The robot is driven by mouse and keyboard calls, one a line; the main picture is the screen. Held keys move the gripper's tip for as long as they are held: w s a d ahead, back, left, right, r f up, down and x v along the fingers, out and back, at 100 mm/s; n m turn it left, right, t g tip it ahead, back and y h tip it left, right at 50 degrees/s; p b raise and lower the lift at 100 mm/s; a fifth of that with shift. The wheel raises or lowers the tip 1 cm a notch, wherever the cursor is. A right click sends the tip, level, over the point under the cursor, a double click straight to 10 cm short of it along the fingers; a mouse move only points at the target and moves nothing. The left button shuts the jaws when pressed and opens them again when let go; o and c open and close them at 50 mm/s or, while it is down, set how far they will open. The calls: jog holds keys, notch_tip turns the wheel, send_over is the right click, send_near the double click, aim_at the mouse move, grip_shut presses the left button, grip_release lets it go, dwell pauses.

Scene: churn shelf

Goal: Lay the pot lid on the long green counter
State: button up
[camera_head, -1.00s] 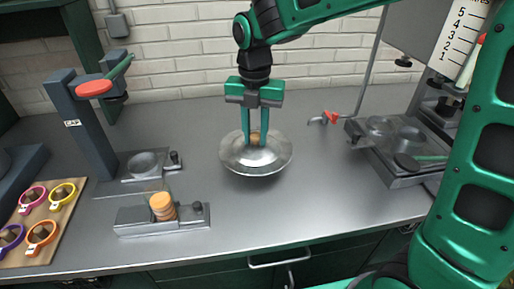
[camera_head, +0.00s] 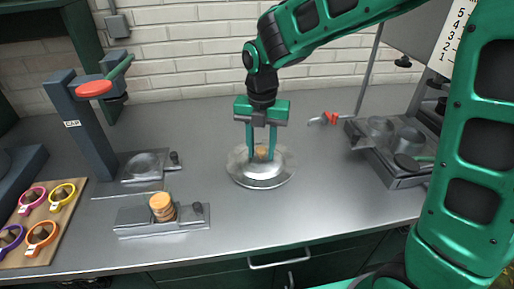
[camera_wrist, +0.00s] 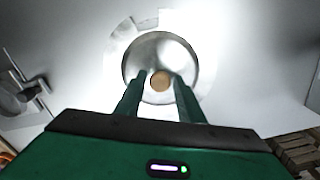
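The pot lid (camera_head: 262,177) is a round, shiny metal dome with a small wooden knob (camera_head: 262,153). It lies low and knob up, seemingly flat on the long grey counter top (camera_head: 320,214); green fronts show below the top's edge. My gripper (camera_head: 262,158) points straight down over the lid with a green finger on each side of the knob. In the wrist view the knob (camera_wrist: 161,81) sits between the fingertips (camera_wrist: 161,77), with narrow gaps showing beside it. The fingers look slightly apart from the knob.
A grey cap press (camera_head: 90,130) and a small fixture with an orange-tan stack (camera_head: 161,207) stand left. A board with coloured rings (camera_head: 38,222) is far left. A metal tray with cups (camera_head: 392,150) and a red-handled tap (camera_head: 330,118) are right. Counter right of the lid is clear.

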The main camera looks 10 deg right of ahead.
aim_at(261, 150)
jog(key=shift+o, duration=0.3)
notch_tip(261, 150, up, 12)
dwell(0.6)
jog(key=shift+r, duration=0.1)
